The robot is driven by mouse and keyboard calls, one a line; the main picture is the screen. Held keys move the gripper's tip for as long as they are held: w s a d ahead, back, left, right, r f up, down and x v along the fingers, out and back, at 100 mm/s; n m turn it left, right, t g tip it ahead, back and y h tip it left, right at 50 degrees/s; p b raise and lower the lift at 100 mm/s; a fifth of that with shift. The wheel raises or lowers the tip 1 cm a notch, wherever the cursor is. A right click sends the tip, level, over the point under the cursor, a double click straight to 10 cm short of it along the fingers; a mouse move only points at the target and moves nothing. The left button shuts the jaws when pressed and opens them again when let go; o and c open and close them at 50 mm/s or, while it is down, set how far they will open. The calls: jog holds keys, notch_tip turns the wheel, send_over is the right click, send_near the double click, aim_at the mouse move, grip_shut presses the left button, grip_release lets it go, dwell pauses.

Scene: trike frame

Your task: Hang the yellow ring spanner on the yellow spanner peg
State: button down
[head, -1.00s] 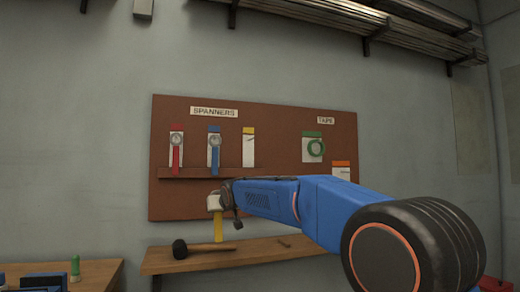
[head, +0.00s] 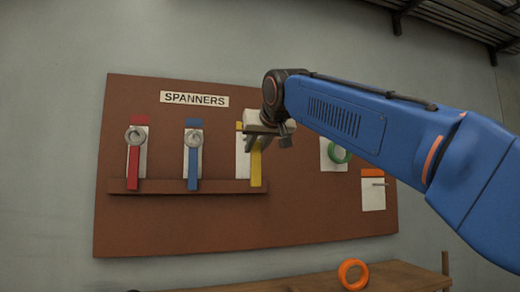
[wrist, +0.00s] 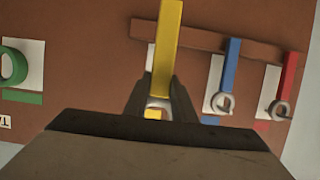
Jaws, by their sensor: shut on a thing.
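The yellow ring spanner (head: 256,167) hangs handle-down from my gripper (head: 262,134), in front of the yellow-marked white panel (head: 242,160). The spanner (wrist: 166,45) also shows in the wrist view, its ring end between the fingers of my gripper (wrist: 157,105), which are shut on it. A yellow strip (head: 239,127) tops the panel, partly covered by the gripper. The yellow peg itself is hidden behind the gripper and ring. I cannot tell whether the ring touches or surrounds the peg.
A red spanner (head: 133,165) and a blue spanner (head: 193,160) hang to the left. A ledge (head: 220,187) runs below the spanner places. A green tape roll (head: 339,152) hangs to the right. An orange ring (head: 353,274) is on the bench (head: 395,277) below.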

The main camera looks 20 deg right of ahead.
jog(key=shift+w+d+r, duration=0.1)
jog(key=shift+d+r, duration=0.15)
jog(key=shift+r, duration=0.05)
jog(key=shift+w+r+x, duration=0.15)
jog(key=shift+r+x, duration=0.25)
jog(key=shift+x, duration=1.6)
jog(key=shift+w+r+x, duration=0.15)
jog(key=shift+r+x, duration=0.25)
jog(key=shift+x, duration=1.6)
jog(key=shift+w+r+x, duration=0.15)
jog(key=shift+r+x, duration=0.25)
jog(key=shift+x, duration=1.6)
jog(key=c, duration=1.4)
grip_release()
jog(key=v, duration=1.7)
jog(key=shift+s, duration=0.15)
